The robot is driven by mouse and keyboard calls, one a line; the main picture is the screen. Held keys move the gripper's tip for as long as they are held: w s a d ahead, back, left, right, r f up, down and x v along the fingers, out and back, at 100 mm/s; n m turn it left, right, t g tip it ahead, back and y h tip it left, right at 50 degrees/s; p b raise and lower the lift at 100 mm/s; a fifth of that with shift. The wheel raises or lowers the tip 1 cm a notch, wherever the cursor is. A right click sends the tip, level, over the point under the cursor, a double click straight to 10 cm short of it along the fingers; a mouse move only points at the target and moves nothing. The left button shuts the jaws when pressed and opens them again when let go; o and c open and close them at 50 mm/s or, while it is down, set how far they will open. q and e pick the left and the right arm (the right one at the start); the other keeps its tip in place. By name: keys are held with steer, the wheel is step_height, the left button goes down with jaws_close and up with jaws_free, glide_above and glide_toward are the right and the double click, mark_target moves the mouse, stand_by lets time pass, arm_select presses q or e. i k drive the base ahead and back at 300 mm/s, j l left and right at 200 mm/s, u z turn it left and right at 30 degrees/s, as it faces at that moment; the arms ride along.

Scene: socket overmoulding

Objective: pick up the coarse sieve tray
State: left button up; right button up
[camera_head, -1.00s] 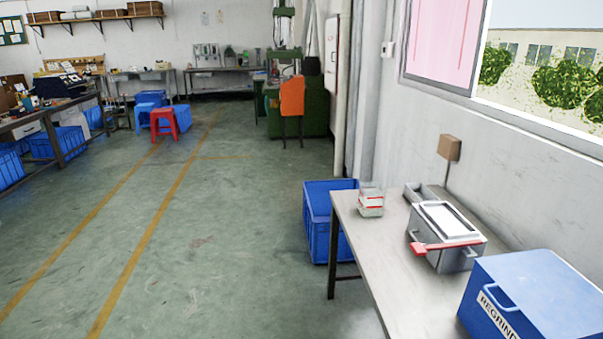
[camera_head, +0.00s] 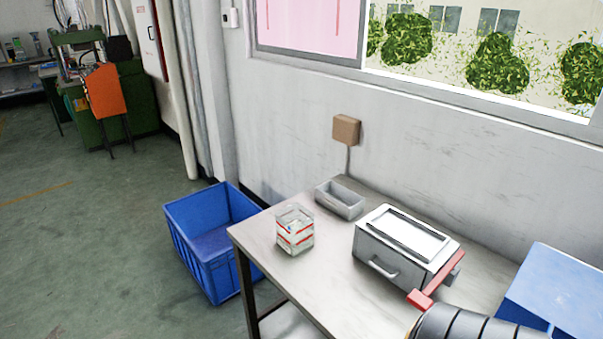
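On the metal table (camera_head: 290,262) stands a grey box-shaped unit (camera_head: 375,262) with a framed white top, a front handle and a red lever (camera_head: 432,282) at its right. A small open grey tray (camera_head: 340,198) sits behind it, near the wall. I cannot tell for sure which part is the coarse sieve tray. A clear stack of containers with red bands (camera_head: 295,230) stands on the table's left part. Neither of my grippers is in view. A dark ribbed piece, apparently part of my arm, shows at the bottom right and hides some of the table.
A blue lidded box (camera_head: 560,290) stands at the table's right end. An open blue crate (camera_head: 205,262) is on the floor left of the table. A brown wall box (camera_head: 346,129) hangs above the tray. The floor at left is free.

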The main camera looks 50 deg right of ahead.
mark_target(344, 202)
steer(key=i, duration=2.25)
steer(key=i+z, duration=0.15)
steer(key=z, duration=0.3)
steer(key=i+z, duration=0.15)
steer(key=z, duration=0.25)
steer(key=i+j+z, duration=0.15)
steer(key=z, duration=0.3)
steer(key=i+j+z, duration=0.1)
steer(key=z, duration=0.35)
